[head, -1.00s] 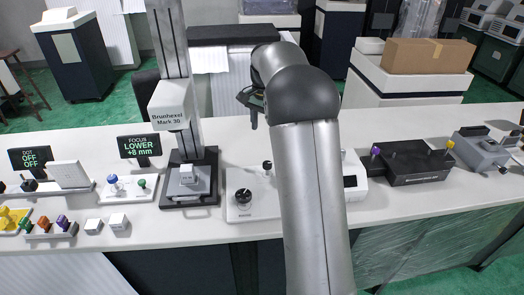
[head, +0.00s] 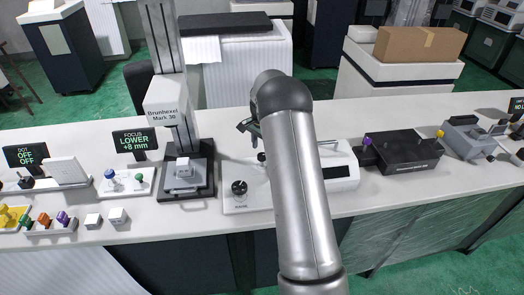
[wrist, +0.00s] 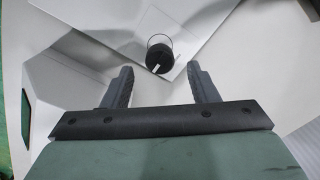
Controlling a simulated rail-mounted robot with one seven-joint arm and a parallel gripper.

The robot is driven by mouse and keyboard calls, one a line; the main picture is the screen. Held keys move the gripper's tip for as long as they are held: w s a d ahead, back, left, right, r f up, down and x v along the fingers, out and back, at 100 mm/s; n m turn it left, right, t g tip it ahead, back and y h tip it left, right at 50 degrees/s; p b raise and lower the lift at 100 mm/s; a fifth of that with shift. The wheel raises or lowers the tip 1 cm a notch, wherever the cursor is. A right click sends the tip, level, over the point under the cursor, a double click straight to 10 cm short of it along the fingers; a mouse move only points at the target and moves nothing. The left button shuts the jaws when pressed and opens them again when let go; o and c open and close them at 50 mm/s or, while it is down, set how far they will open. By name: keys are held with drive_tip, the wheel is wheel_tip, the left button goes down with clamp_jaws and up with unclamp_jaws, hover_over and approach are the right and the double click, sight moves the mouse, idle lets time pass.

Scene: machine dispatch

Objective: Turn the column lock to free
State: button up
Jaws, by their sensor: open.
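A white panel (head: 232,207) with a round black knob (head: 239,188) stands right of the column (head: 165,45). A second small dark knob (head: 262,157) shows farther back on it, partly beside my arm. Label text on the panel is too small to read, so I cannot tell which knob is the column lock. In the wrist view a black knob (wrist: 160,55) with a white pointer lies ahead of the fingertips, roughly midway between them. My gripper (head: 249,127) is open and empty above the back of the panel; it also shows in the wrist view (wrist: 162,82).
The column carries a "Brunhexel Mark 30" head (head: 167,102) above a dark stage (head: 187,180). A display (head: 135,142) reads "FOCUS LOWER +8 mm". A white device (head: 340,172) and a black box (head: 402,153) stand to the right. Free bench lies in front of the devices.

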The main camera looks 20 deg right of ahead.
sight(262, 157)
drive_tip(key=shift+f, duration=1.6)
drive_tip(key=c, duration=1)
